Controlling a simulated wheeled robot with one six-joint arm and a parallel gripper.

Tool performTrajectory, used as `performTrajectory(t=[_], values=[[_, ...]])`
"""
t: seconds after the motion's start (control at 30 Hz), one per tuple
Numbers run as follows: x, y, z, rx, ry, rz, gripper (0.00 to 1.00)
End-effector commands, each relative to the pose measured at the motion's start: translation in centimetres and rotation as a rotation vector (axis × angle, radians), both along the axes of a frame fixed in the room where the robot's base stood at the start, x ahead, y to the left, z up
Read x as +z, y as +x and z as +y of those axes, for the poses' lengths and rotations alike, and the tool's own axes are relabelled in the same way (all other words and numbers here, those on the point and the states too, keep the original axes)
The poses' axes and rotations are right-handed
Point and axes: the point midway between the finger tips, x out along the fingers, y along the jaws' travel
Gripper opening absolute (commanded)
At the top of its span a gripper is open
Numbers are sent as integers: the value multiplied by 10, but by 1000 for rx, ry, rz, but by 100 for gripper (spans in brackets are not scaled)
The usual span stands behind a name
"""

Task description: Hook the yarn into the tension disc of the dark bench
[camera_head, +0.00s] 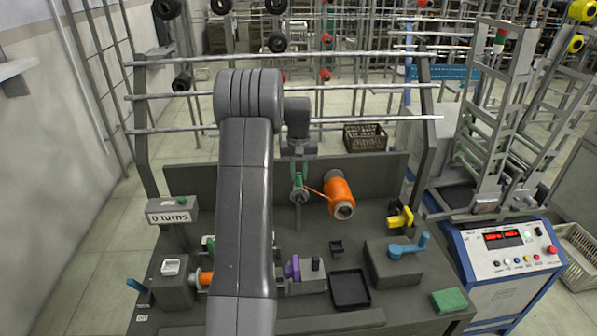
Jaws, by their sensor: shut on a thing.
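The dark bench (372,225) fills the lower middle of the head view, partly hidden behind my arm. The tension disc (299,196) sits on a short post left of the orange yarn cone (340,195). A thin strand of orange yarn (315,191) runs from the cone leftward to the disc area. My gripper (298,178) points down just above the disc, shut on a small green piece (298,180). Whether the yarn lies between the discs is too small to tell.
A counter reading "0 turns" (172,217) stands at the bench's left. A black tray (350,289), a yellow clamp-like part (400,217), a blue-handled block (395,265) and a green pad (449,301) are at the right. A blue-white control machine (510,260) stands beside the bench.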

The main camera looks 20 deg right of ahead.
Motion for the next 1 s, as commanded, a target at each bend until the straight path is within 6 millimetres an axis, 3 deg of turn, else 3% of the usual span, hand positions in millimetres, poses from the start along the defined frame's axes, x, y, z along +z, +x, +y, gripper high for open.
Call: performTrajectory(t=[0.5,1.0], values=[[-17,0,0,0,0,1,2],[-15,2,5,0,0,-1,2]])
